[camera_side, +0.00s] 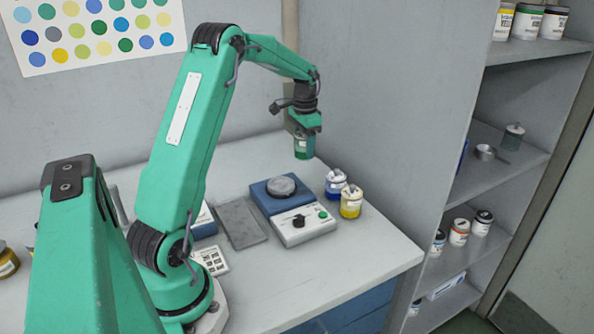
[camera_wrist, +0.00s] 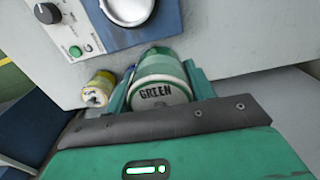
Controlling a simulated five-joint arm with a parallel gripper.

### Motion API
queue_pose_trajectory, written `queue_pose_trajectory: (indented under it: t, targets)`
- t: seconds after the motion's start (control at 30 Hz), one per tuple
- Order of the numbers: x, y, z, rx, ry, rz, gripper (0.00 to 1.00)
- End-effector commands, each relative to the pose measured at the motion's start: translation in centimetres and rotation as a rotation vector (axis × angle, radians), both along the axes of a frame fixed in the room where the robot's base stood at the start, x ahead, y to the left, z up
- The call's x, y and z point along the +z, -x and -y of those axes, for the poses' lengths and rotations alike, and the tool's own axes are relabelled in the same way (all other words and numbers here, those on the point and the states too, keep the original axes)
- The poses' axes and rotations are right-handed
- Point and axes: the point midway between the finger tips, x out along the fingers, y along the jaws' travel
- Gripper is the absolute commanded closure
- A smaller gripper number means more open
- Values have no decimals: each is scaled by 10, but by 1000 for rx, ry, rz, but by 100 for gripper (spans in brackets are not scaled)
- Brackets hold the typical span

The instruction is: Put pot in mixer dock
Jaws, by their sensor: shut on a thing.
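My gripper (camera_side: 304,134) is shut on a green pot (camera_side: 303,148) and holds it in the air above and behind the mixer's right side, in the side view. In the wrist view the pot (camera_wrist: 161,88) sits between the fingers of my gripper (camera_wrist: 162,80), and its lid reads "GREEN". The mixer (camera_side: 305,223) is a blue and white machine with a round grey dock (camera_side: 281,186), a black knob and a green button. The dock (camera_wrist: 127,8) is partly cut off at the top of the wrist view. No pot stands on it.
A blue-banded pot (camera_side: 335,184) and a yellow pot (camera_side: 351,202) stand close to the mixer's right side. A grey mat (camera_side: 241,222) lies left of the mixer. A shelf unit (camera_side: 515,150) with several pots stands at the right. The table's front right is clear.

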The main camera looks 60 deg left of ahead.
Motion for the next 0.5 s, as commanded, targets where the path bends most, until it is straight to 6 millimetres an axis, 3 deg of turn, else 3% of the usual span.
queue_pose_trajectory:
  t: [0.3, 0.5]
  targets:
    - [6, 59, 15, 1, 0, 0, 73]
    - [6, 81, 22, 0, 0, 0, 73]
